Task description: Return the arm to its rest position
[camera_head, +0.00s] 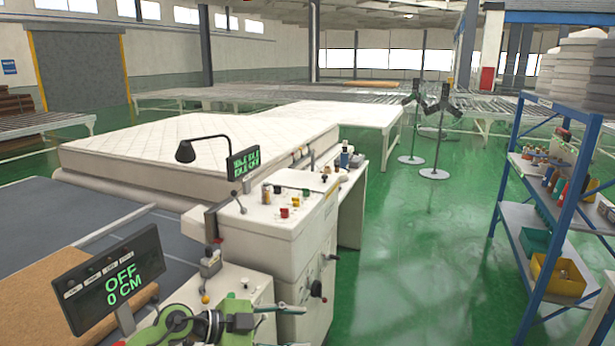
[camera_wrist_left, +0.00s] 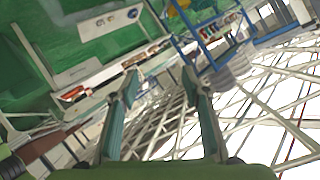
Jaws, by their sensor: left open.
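My left gripper (camera_wrist_left: 160,74) is in the left wrist view with its two fingers spread apart. There is nothing between them, only distant background. In the head view, green links of my own arm show at the bottom edge, in front of the machine, and no gripper fingers can be made out there. My right gripper is in neither view. A white quilted mattress (camera_head: 205,148) lies flat behind the control cabinet in the head view.
A white control cabinet (camera_head: 265,235) with knobs and levers stands close ahead. A display (camera_head: 112,280) reads OFF, 0 CM at the lower left. A blue shelf rack (camera_head: 533,225) with bins stands at the right. Open green floor (camera_head: 425,250) lies between cabinet and rack.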

